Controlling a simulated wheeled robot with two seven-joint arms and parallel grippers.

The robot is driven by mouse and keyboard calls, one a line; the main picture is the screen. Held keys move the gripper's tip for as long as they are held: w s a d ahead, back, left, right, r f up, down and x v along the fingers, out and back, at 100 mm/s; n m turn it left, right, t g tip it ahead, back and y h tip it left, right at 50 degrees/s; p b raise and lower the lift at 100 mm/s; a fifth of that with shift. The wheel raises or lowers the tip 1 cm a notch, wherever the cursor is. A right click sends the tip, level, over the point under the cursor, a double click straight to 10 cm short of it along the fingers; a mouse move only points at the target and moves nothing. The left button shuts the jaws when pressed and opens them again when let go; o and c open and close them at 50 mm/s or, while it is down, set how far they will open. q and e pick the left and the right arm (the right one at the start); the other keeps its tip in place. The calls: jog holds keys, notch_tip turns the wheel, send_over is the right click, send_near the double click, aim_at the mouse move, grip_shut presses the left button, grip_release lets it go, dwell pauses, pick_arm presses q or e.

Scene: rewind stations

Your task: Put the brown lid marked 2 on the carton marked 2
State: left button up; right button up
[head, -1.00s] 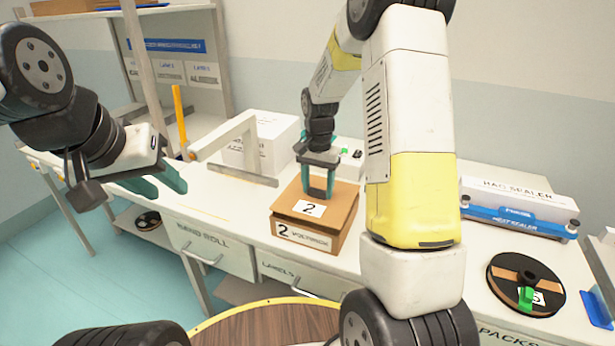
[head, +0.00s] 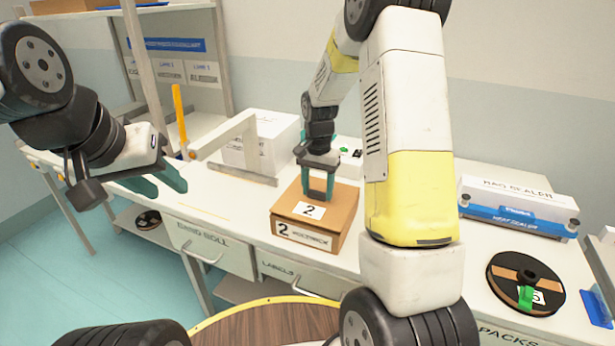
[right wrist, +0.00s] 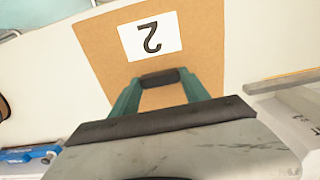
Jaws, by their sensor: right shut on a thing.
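The carton marked 2 (head: 303,236) stands on the white bench in the middle of the head view. The brown lid marked 2 (head: 335,200) is on top of it, its edges close to the carton's edges; I cannot tell whether it is fully seated. My right gripper (head: 319,194) is over the lid and shut on its dark handle, which shows in the right wrist view (right wrist: 160,78) between the green fingers. The lid's white 2 label (right wrist: 150,36) is in front of the fingers. My left gripper (head: 165,183) is open and empty, left of the carton.
A white box (head: 262,143) and a grey-white frame (head: 235,150) stand behind the carton. A bag sealer (head: 518,205) and a black reel (head: 525,283) are at the right. A round wooden surface (head: 265,325) is in front of the bench.

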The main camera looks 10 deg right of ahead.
aim_at(318, 192)
jog(key=shift+f, duration=0.55)
jog(key=o, duration=1.4)
jog(key=shift+o, duration=0.2)
jog(key=shift+r, duration=3.85)
jog(key=shift+r, duration=0.1)
jog(key=s+r+n+t+y, duration=0.1)
jog(key=s+r+n+t, duration=0.25)
jog(key=s+r, duration=0.9)
jog(key=s+a+r+n+t, duration=0.1)
jog(key=s+n, duration=0.1)
jog(key=s, duration=0.4)
jog(key=s+a+r+n+t+y, duration=0.1)
jog(key=s+r+n, duration=0.1)
jog(key=s, duration=0.4)
jog(key=shift+a+r+t, duration=0.15)
jog(key=shift+t, duration=0.2)
